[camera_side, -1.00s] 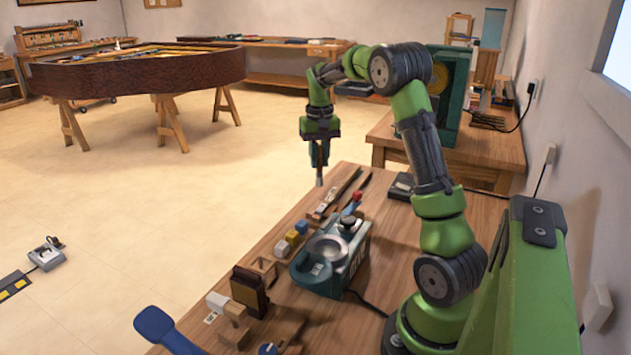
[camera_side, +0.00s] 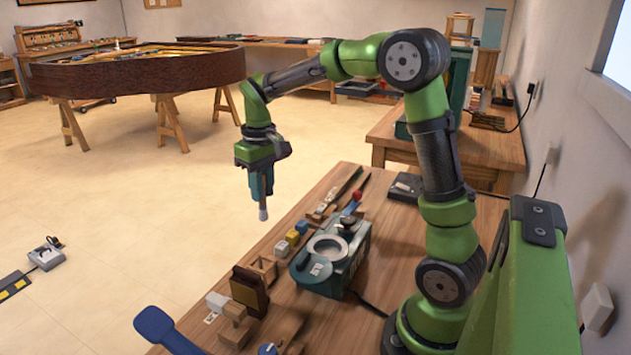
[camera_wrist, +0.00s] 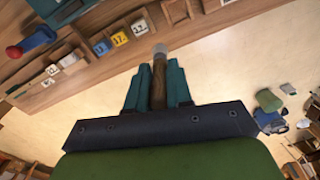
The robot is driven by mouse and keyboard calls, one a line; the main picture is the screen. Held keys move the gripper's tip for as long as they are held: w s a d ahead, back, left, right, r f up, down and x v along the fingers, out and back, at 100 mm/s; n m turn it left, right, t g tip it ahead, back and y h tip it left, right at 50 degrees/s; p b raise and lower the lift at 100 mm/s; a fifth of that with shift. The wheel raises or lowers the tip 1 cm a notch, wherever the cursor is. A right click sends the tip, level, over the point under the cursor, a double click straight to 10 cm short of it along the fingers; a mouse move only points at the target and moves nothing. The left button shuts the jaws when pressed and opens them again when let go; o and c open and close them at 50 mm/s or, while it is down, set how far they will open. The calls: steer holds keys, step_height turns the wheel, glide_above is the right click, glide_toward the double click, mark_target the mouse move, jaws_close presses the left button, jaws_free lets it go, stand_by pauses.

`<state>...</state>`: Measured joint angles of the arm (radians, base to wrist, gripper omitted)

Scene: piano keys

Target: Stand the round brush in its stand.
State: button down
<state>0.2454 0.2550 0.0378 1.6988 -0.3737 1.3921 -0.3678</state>
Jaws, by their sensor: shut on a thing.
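My gripper (camera_side: 262,190) hangs over the left edge of the workbench, pointing down. In the wrist view its teal fingers (camera_wrist: 157,85) are shut on the round brush (camera_wrist: 158,62), which has a brown shaft and a pale grey tip. The brush's pale end also shows below the fingers in the side view (camera_side: 263,214); it is upright and clear of the bench. A small wooden holder (camera_side: 264,268) sits at the bench edge below the brush in the picture; I cannot tell for sure that it is the stand. It appears at the top of the wrist view (camera_wrist: 176,12).
White, yellow and blue blocks (camera_side: 293,237) line the bench edge beside the holder. A teal appliance (camera_side: 320,285) with a round opening stands behind them. A dark brown block (camera_side: 249,291) and a blue-handled tool (camera_side: 155,325) are nearer the camera. Floor is open to the left.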

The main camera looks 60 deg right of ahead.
steer(key=s+a+f+n, duration=0.2)
steer(key=a+f, duration=0.3)
steer(key=f, duration=0.1)
steer(key=shift+f+n, duration=0.25)
steer(key=shift+n, duration=0.15)
steer(key=shift+a+f, duration=0.1)
steer(key=shift+f, duration=2.85)
stand_by(3.2)
stand_by(0.3)
steer(key=c, duration=0.9)
jaws_free()
steer(key=shift+c, duration=0.2)
